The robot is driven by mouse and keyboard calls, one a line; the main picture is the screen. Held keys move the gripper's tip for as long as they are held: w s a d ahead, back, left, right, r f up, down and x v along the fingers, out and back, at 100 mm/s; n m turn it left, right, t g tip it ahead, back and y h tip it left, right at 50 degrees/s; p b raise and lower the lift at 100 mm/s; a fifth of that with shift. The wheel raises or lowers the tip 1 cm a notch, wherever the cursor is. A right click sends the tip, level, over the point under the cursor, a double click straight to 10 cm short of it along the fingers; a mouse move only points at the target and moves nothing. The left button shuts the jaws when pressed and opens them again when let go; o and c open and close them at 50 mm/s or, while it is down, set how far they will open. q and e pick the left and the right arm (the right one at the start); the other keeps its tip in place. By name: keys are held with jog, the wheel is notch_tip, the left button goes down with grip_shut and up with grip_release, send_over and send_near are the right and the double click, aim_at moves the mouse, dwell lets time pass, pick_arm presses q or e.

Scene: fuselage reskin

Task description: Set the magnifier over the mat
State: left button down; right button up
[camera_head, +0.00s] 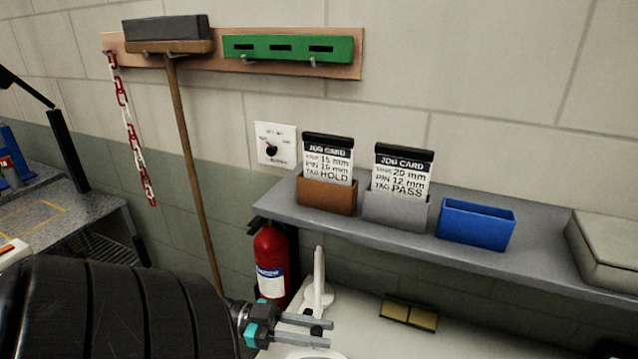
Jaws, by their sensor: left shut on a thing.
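My left gripper (318,332) is at the bottom centre, its two grey fingers pointing right. It is shut on a small black knob between the fingertips, which looks like part of the magnifier. A white upright arm (319,285), seemingly the magnifier's, stands just behind the fingers on the white worktop. A white rounded edge (312,354), perhaps its head, shows below the fingers and is cut off by the frame. I cannot make out the mat. My right gripper is not in view.
A grey shelf (360,232) with card holders and a blue bin (476,224) overhangs the white worktop (375,338). A fire extinguisher (271,262) stands behind the gripper. A yellowish block (409,313) lies right of it. A broom (190,150) hangs on the wall.

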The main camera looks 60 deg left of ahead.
pick_arm(q)
jog(key=c, duration=0.7)
grip_release()
jog(key=shift+o, duration=0.2)
jog(key=b+v, duration=0.3)
jog(key=v, duration=1.2)
jog(key=shift+b, duration=0.35)
jog(key=shift+a, duration=0.1)
jog(key=shift+s, duration=0.15)
